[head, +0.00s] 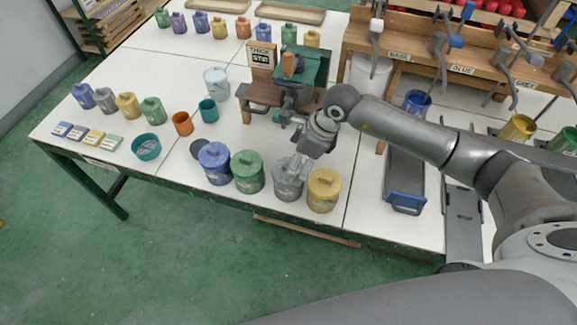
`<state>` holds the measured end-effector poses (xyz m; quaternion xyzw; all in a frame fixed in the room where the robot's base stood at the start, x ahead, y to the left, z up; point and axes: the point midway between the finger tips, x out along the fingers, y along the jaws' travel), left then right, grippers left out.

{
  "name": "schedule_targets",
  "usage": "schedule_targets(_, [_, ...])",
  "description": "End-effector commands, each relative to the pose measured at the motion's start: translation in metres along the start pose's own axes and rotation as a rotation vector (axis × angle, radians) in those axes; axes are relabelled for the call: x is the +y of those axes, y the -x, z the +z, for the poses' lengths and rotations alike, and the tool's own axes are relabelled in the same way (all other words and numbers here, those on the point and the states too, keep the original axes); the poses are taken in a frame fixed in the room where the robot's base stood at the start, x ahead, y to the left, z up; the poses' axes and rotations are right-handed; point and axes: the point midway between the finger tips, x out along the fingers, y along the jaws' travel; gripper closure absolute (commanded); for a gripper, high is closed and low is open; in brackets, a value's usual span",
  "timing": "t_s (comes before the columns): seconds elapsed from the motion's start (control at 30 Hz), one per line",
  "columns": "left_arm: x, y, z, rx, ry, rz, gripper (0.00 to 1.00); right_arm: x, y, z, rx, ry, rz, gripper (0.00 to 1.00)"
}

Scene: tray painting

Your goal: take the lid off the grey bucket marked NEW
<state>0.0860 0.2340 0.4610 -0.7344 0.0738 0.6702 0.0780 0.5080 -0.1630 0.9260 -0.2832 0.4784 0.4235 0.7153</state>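A grey bucket (287,188) stands near the front edge of the table, between a green bucket (247,173) and a yellow bucket (323,191). I cannot read a NEW mark on it. My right gripper (296,167) points down at the top of the grey bucket, at its lid. The fingers and wrist hide much of the lid and any handle. I cannot tell whether the fingers are open or shut on it. My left gripper is not in view.
A blue bucket (215,165) stands left of the green one, with a dark disc (198,148) by it. An orange cup (183,124), teal cup (208,111) and teal bowl (146,148) stand further left. A wooden stand (262,95) is behind my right wrist.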

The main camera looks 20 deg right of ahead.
Motion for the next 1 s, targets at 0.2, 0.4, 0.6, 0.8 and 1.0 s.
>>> schedule_targets(0.2, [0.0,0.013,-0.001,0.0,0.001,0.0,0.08,-0.001,-0.024,0.003,-0.001,-0.002,0.002,0.04])
schedule_targets(0.4, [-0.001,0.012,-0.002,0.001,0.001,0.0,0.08,-0.002,-0.03,0.002,-0.001,0.001,-0.001,0.04])
schedule_targets(0.6, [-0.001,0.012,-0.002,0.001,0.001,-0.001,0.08,-0.002,-0.03,0.002,-0.001,0.0,0.0,0.17])
schedule_targets(0.8, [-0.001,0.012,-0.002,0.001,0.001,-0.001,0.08,-0.002,-0.029,0.002,-0.001,0.0,0.0,0.43])
schedule_targets(1.0, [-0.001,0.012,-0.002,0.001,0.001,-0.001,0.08,-0.002,-0.029,0.002,-0.002,0.0,0.0,0.49])
